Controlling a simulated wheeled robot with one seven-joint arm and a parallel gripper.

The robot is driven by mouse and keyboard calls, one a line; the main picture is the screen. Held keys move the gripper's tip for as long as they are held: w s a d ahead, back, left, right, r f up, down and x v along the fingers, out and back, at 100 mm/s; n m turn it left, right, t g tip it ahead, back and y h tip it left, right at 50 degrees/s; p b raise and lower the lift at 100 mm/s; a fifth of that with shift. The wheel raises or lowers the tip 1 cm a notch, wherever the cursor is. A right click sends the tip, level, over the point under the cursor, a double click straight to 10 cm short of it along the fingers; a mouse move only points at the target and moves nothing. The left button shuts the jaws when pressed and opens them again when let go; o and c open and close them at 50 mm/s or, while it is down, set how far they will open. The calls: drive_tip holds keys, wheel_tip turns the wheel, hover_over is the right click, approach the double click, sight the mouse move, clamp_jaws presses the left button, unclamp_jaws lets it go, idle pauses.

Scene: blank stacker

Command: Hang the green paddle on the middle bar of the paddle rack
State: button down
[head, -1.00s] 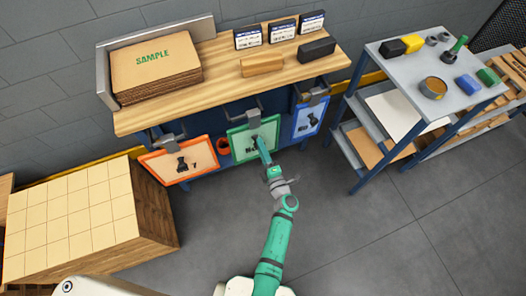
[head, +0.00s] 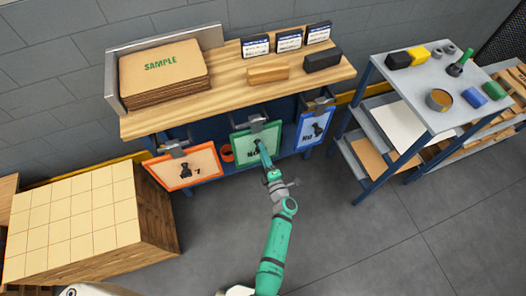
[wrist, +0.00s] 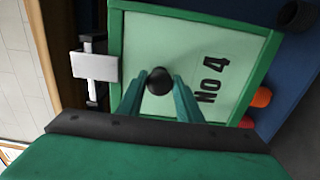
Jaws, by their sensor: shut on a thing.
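The green paddle (head: 241,143) is a pale green board with a green frame, marked "No 4" in the wrist view (wrist: 190,35). It stands upright under the bench front, between the orange and blue paddles. My gripper (wrist: 160,84) is shut on its black knob (wrist: 159,81); the head view shows my gripper (head: 262,150) in front of the board. The middle bar (head: 258,122) of the rack, with a grey plate, is at the paddle's top edge. This plate (wrist: 94,66) slightly overlaps that edge in the wrist view. I cannot tell whether the bar carries the paddle.
The orange paddle (head: 205,160) is on the left and the blue paddle (head: 306,136) on the right, close by. The wooden bench top (head: 222,92) overhangs the rack. A grey shelf cart (head: 403,92) stands right; a wooden block (head: 75,215) stands left. The floor in front is open.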

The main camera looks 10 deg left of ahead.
drive_tip(key=shift+w, duration=0.25)
drive_tip(key=shift+s+a, duration=0.1)
drive_tip(key=c, duration=1.2)
unclamp_jaws()
drive_tip(key=v, duration=1.1)
drive_tip(key=shift+f, duration=0.15)
drive_tip(key=s+d+r+m+h, duration=0.2)
drive_tip(key=s+r+m+h, duration=0.1)
drive_tip(key=s+r+m, duration=0.4)
drive_tip(key=s+d+r+m+h, duration=0.3)
drive_tip(key=s+r+m, duration=0.5)
drive_tip(key=s, duration=0.6)
drive_tip(key=s+d+r+m+h, duration=0.3)
drive_tip(key=s+r+m+h, duration=0.1)
drive_tip(key=s+r+m, duration=0.3)
drive_tip(key=shift+s+r+m, duration=0.15)
drive_tip(key=shift+s+m, duration=1.25)
drive_tip(key=shift+s, duration=0.6)
